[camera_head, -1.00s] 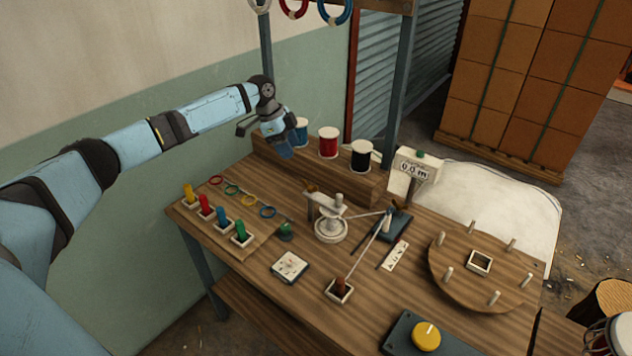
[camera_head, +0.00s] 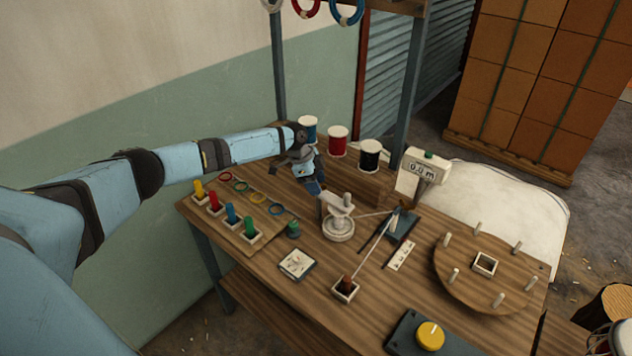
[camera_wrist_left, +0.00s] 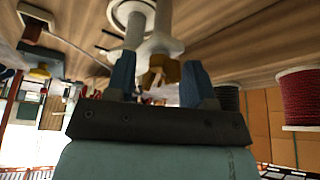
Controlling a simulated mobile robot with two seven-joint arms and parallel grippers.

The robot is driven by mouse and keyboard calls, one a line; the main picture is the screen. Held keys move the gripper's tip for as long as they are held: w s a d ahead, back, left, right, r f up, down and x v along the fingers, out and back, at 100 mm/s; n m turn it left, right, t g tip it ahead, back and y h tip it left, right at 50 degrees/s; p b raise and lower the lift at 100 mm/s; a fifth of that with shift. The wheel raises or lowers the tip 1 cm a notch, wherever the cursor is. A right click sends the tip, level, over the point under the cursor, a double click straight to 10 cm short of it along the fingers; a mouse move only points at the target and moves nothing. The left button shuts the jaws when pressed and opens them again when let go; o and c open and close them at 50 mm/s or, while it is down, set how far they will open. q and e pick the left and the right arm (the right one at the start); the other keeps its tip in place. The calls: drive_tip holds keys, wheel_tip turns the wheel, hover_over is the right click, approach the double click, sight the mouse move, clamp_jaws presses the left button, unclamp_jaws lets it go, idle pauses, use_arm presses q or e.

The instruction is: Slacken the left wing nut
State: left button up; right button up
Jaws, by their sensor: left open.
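The left wing nut, a brass-coloured piece (camera_wrist_left: 163,68), shows between my left fingers in the left wrist view, nearer the right-hand finger. It sits at the end of a pale arm of the white stand (camera_head: 338,229). In the head view my left gripper (camera_head: 317,187) is at the left end of that arm and hides the wing nut. My left gripper (camera_wrist_left: 160,80) is open, with a finger on either side of the wing nut. I cannot tell whether either finger touches it. My right gripper is in neither view.
Blue, red and black spools (camera_head: 338,141) stand on a wooden block behind the gripper. Coloured pegs (camera_head: 231,213) stand at the bench's left. A cord (camera_head: 371,253) runs to a small socket in front. A round pegged board (camera_head: 463,279) lies to the right.

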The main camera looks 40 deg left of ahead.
use_arm(q)
clamp_jaws()
